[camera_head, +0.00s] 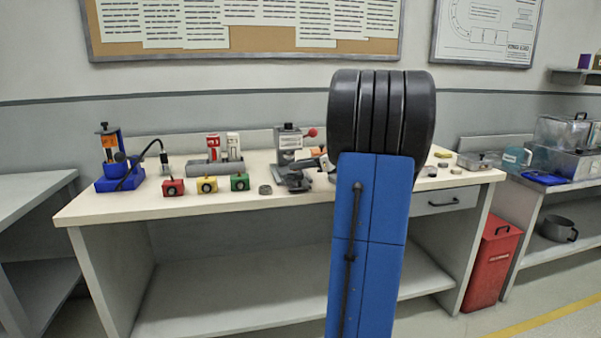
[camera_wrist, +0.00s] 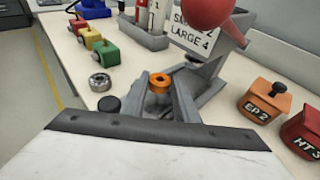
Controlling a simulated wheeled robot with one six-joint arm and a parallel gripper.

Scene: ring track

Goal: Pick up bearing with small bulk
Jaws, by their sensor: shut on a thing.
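A small orange ring-shaped bearing (camera_wrist: 160,82) sits between the grey fingers of my gripper (camera_wrist: 160,92) in the wrist view. The gripper is shut on it, in front of the grey press. A larger silver bearing (camera_wrist: 100,82) lies on the table to the left, apart from the fingers; it also shows in the head view (camera_head: 265,190).
The grey press (camera_head: 288,140) has a red ball handle (camera_wrist: 207,12) close to the gripper. Red (camera_head: 173,187), yellow (camera_head: 207,185) and green (camera_head: 240,182) blocks stand at left. Orange (camera_wrist: 265,101) and red (camera_wrist: 304,131) labelled blocks stand right in the wrist view.

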